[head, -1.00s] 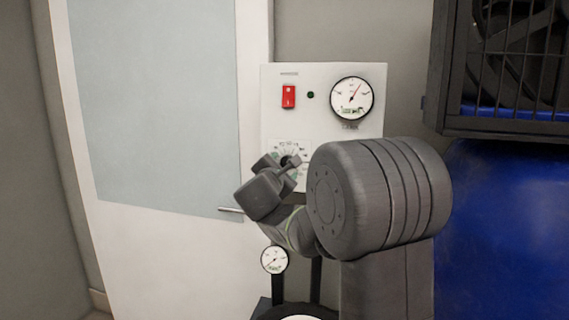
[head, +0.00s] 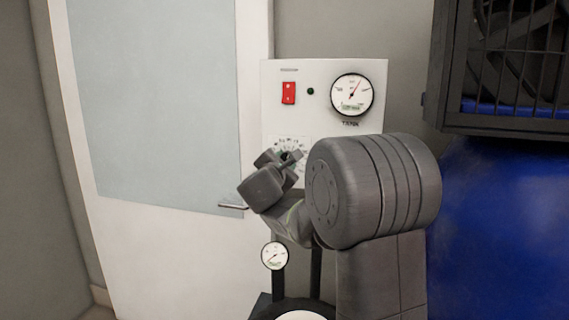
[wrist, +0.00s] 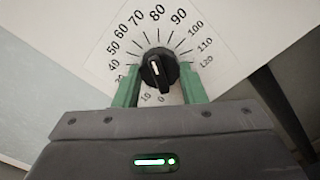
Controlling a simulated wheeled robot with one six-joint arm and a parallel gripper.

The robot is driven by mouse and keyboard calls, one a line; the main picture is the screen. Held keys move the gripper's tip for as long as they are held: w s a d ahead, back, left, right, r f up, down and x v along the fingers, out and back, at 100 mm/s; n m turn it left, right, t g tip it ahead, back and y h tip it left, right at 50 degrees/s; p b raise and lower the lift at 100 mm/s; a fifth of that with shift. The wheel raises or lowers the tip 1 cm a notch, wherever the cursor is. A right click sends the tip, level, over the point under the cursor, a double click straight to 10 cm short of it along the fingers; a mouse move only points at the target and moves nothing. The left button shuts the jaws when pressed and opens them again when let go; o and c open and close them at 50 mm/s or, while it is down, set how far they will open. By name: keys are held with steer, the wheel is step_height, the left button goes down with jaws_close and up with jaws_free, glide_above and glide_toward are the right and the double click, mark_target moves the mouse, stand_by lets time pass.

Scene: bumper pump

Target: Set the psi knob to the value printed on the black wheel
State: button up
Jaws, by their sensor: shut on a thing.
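The black psi knob (wrist: 158,68) sits on a white printed dial (wrist: 118,62) with numbers around it. Its white mark lies on the upper-left part of its face and seems to point towards 70 to 80; the exact value is unclear. My gripper (wrist: 160,84) has its green fingers on either side of the knob, shut on it. In the head view my gripper (head: 285,160) covers much of the dial on the white panel (head: 325,70). The black wheel (head: 290,305) is at the bottom edge, with a pale centre; its print is cut off.
The panel carries a red switch (head: 289,93), a small dark button (head: 310,91) and a round tank gauge (head: 352,95). A smaller gauge (head: 274,256) stands below my gripper. A blue tank (head: 500,220) fills the right.

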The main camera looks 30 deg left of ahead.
steer(key=shift+d+n+p, duration=0.2)
steer(key=shift+n+p, duration=1.1)
steer(key=shift+n, duration=6.1)
steer(key=o, duration=1)
